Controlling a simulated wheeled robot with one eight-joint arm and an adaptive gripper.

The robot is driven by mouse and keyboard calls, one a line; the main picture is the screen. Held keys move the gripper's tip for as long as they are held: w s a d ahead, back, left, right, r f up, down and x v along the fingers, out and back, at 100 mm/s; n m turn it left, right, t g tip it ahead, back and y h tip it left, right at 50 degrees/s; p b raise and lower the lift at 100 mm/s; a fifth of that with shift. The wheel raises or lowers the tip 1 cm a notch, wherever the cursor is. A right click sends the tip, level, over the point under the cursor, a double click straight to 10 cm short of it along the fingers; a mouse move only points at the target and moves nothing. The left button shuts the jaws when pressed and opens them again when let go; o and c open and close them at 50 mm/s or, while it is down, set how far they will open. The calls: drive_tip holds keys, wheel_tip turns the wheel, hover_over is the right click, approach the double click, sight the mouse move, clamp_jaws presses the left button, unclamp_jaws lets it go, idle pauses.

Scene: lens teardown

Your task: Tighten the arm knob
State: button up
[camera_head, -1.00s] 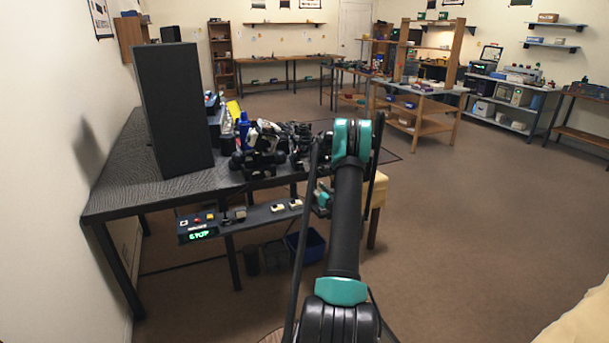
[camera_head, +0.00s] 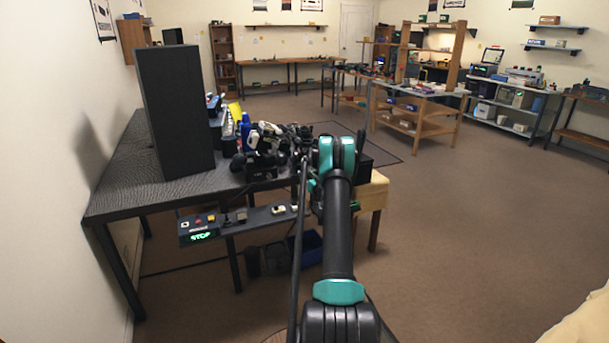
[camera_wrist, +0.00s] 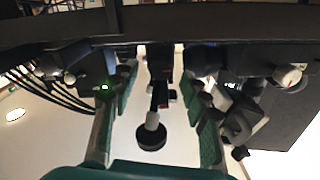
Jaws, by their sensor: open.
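In the wrist view, my gripper (camera_wrist: 158,85) is open, with one green-padded finger on the left and one on the right. A dark round knob-like disc (camera_wrist: 151,139) on a short pale stem shows between the fingers, apart from both. Dark jointed parts (camera_wrist: 160,85) rise above it. A pale-tipped knob (camera_wrist: 290,76) is on a dark block at the right. I cannot tell which of these is the arm knob. In the head view, my arm hides most of my gripper, beside the dark cluster of equipment (camera_head: 268,150) on the table.
The dark table (camera_head: 120,180) carries a tall black panel (camera_head: 175,110) at left. A control strip (camera_head: 250,217) with a green STOP display runs along its front. A blue bin (camera_head: 306,247) stands below. Open floor lies to the right.

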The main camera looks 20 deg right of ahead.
sight(303, 171)
drive_tip(key=shift+w, duration=1.3)
drive_tip(key=shift+c, duration=0.2)
clamp_jaws()
